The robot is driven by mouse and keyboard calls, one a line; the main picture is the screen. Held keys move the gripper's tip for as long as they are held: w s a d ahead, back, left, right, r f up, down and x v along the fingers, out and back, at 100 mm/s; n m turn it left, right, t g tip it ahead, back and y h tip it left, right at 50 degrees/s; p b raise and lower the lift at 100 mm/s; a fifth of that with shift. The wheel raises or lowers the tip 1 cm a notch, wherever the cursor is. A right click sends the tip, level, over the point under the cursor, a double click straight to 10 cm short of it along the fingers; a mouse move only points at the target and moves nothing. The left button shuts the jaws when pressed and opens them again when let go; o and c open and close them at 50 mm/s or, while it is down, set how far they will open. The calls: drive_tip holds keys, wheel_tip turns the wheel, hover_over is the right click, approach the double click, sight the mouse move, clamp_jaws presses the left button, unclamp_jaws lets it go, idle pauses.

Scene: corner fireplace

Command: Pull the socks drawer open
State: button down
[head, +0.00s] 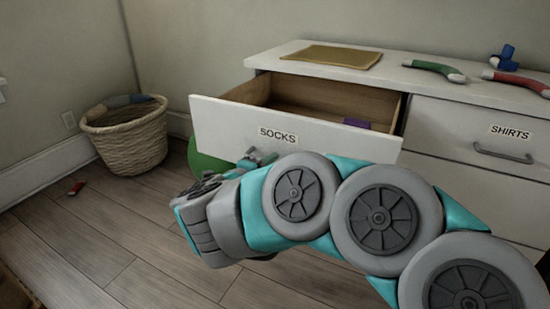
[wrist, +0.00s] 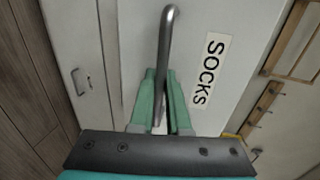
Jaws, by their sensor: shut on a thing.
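The socks drawer (head: 230,122) is pulled well out of the white dresser in the head view, with its inside showing. A purple item (head: 356,123) lies in it near the front right. The black-lettered SOCKS label (head: 278,135) is on its front, and also shows in the wrist view (wrist: 211,68). In the wrist view the metal drawer handle (wrist: 167,40) runs down between the two green fingers. My gripper (wrist: 162,100) is shut on this handle. In the head view my gripper (head: 252,160) is at the drawer front, with the handle mostly hidden by my arm.
The shirts drawer (head: 460,130) is closed at the right. A mustard cloth (head: 332,57), a green rolled item (head: 434,70) and a red one (head: 517,82) lie on the dresser top. A wicker basket (head: 127,140) stands at left. A small red item (head: 76,188) lies on open floor.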

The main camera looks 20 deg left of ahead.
drive_tip(key=shift+s, duration=0.2)
drive_tip(key=c, duration=0.9)
unclamp_jaws()
drive_tip(key=shift+s+a, duration=0.1)
drive_tip(key=v, duration=0.7)
drive_tip(key=shift+s, duration=0.3)
drive_tip(key=shift+r, duration=0.1)
